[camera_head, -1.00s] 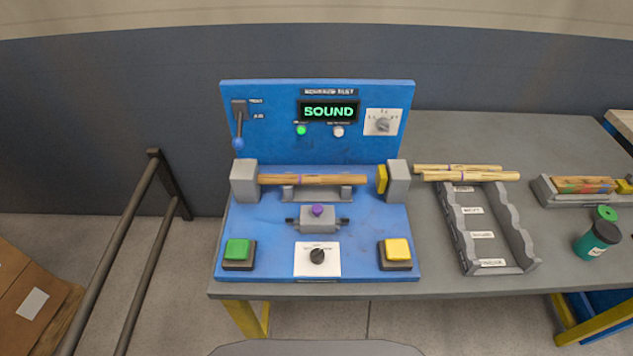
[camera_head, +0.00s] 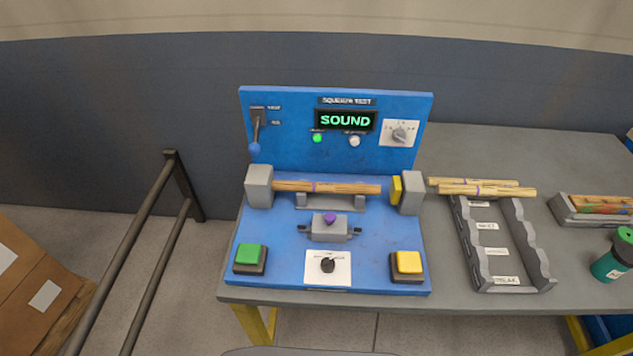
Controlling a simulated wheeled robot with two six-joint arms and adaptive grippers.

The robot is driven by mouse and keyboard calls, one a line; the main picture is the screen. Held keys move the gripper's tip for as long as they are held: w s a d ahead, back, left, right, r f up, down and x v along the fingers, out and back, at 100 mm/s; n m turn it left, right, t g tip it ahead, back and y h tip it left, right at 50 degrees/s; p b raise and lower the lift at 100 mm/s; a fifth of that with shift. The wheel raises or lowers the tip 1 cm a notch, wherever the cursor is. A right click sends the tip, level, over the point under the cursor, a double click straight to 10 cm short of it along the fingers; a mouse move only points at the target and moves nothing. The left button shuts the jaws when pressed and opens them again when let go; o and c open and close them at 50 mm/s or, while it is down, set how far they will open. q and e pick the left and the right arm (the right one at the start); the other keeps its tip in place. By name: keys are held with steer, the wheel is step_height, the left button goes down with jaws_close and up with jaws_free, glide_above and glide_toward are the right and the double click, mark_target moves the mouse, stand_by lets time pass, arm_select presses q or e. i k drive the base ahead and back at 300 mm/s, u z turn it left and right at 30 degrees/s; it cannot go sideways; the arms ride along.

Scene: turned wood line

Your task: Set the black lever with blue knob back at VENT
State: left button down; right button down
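The black lever (camera_head: 257,131) with its blue knob (camera_head: 254,148) is on the upper left of the blue machine's back panel (camera_head: 290,149). The lever hangs down, with the knob low. Two small labels stand to its right: the upper one (camera_head: 274,108) seems to read VENT, and the lower one (camera_head: 276,123) seems to read AIR. The display (camera_head: 345,121) reads SOUND in green. A wooden rod (camera_head: 340,188) lies across the machine between two grey end blocks. Neither of my grippers is in view.
A dark railing (camera_head: 140,235) runs left of the bench.

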mark_target(255, 148)
steer(key=u, duration=0.05)
steer(key=k, duration=0.5)
steer(key=u, duration=1.2)
steer(key=i, duration=1.1)
steer(key=z, duration=2.1)
